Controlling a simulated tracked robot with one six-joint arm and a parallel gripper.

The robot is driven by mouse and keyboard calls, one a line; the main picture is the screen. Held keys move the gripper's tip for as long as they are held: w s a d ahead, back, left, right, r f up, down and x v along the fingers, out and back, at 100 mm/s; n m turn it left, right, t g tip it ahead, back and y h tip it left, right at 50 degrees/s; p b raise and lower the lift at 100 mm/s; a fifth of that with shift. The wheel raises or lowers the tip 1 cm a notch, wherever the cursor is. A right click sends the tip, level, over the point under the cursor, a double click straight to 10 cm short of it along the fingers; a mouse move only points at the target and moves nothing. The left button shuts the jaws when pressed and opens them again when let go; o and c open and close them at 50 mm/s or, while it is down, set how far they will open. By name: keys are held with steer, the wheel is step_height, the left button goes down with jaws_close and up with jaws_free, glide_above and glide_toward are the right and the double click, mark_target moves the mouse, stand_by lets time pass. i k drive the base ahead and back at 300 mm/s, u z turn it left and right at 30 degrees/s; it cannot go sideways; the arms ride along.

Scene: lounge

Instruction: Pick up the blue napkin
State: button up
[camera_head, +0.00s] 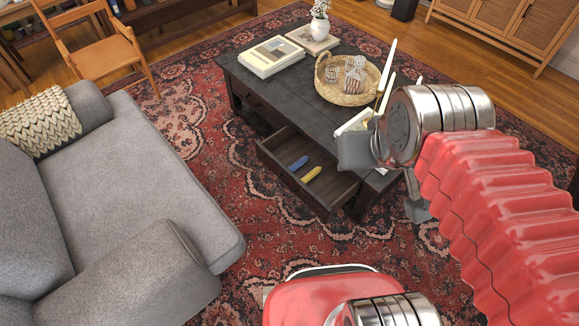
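A small blue rolled item, which looks like the blue napkin (299,163), lies in the open drawer (325,197) of the dark coffee table (270,85). A yellow rolled item (311,174) lies beside it, a little nearer to me. My gripper (387,180) is at the right, over the near right end of the table. Its two grey fingers look wide apart, with nothing seen between them. It appears to the right of the drawer and apart from the napkin. My wrist and red arm sleeve hide part of the table's right end.
On the table top are books (272,55), a white vase with flowers (319,25), a wicker basket (346,88) and white candles (388,65), partly hidden. A grey sofa (130,180) stands at left. Patterned rug (225,155) lies open between sofa and table.

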mark_target(299, 162)
steer(key=u, duration=0.1)
steer(key=i, duration=0.95)
steer(key=z, duration=0.1)
